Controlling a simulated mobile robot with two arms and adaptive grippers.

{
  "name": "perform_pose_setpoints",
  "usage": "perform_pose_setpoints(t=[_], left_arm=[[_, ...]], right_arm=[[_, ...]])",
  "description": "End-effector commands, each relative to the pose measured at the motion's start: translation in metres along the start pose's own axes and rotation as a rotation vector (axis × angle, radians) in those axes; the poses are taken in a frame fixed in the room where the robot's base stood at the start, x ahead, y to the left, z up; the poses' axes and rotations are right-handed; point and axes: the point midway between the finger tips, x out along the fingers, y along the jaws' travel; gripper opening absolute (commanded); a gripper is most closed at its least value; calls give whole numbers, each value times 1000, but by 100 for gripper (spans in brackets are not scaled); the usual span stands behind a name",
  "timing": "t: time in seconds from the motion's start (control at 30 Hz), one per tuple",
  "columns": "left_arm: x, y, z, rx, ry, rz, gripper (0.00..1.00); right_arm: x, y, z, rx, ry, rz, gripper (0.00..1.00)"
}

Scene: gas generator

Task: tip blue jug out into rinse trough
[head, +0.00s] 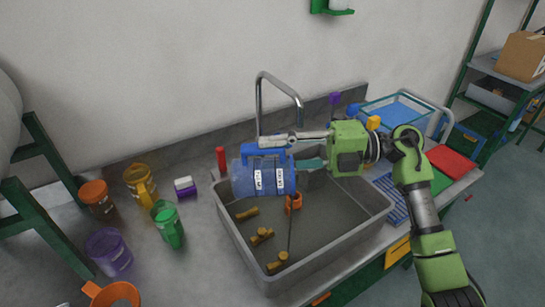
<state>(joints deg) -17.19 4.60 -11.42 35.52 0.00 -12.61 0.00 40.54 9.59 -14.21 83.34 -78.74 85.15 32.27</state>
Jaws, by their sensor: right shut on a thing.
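The blue jug (262,180) is see-through with white labels and lies tipped on its side in the air over the back left of the grey rinse trough (330,245). Its blue handle (262,151) is on top. My right gripper (300,148) reaches in from the right and is shut on the jug at its handle side. Several brown-yellow plugs (262,236) lie on the trough floor below. I cannot tell whether anything is left inside the jug. My left gripper is out of view.
A tall bent tap (259,100) stands behind the trough. Left of it stand a green jug (168,224), a yellow jug (140,185), a purple cup (108,252) and an orange-lidded jar (97,198). A clear blue-based bin (400,112) stands at the back right.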

Motion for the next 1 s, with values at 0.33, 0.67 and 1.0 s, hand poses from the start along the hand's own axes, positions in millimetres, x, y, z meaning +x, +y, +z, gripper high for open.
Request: perform_pose_setpoints(t=[0.33,0.67,1.0], left_arm=[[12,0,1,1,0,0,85],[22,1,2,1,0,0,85],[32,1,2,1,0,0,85]], right_arm=[[-8,0,0,0,0,68,0],[-15,2,0,-1,1,127,0],[-21,2,0,0,2,184,0]])
